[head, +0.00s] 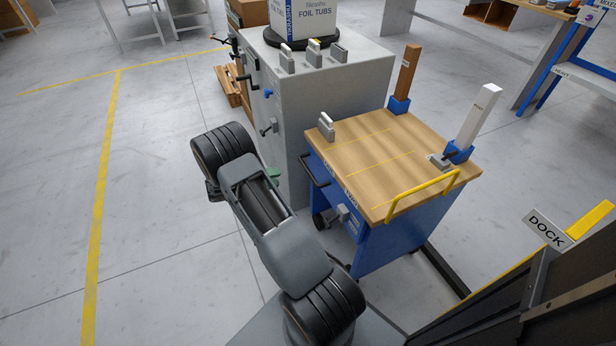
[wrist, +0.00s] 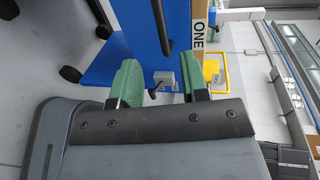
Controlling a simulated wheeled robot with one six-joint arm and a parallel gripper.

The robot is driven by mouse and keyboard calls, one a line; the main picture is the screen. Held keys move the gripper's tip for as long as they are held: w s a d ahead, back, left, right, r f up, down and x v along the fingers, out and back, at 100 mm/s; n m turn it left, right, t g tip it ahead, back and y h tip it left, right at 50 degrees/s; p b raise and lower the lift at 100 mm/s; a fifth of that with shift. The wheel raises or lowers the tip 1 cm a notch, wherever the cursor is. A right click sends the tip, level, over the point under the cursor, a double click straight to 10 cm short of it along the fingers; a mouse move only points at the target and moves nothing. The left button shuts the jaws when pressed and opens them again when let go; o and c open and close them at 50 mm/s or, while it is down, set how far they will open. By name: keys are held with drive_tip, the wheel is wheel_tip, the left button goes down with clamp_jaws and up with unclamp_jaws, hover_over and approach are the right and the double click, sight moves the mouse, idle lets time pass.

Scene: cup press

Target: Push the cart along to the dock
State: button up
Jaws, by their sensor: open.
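The cart has a wooden top (head: 375,160) and a blue body (head: 395,235); it stands right of my arm. A yellow push handle (head: 424,195) is on its right-hand edge, and a black bar (head: 315,170) on its left side. The black bar (wrist: 161,28) lies beyond the fingertips. A small grey fitting (wrist: 167,80) shows between the fingers. In the head view my arm mostly hides the gripper.
A grey cabinet (head: 330,85) carrying a FOIL TUBS box (head: 302,18) stands behind and left of the cart. Two posts, brown (head: 407,70) and white (head: 478,115), stand at the cart top's back edge. Open floor with a yellow line (head: 104,190) lies left.

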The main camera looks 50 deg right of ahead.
sight(308, 170)
drive_tip(key=b+x, duration=0.3)
drive_tip(key=x, duration=1)
drive_tip(key=shift+d+f, duration=0.1)
clamp_jaws()
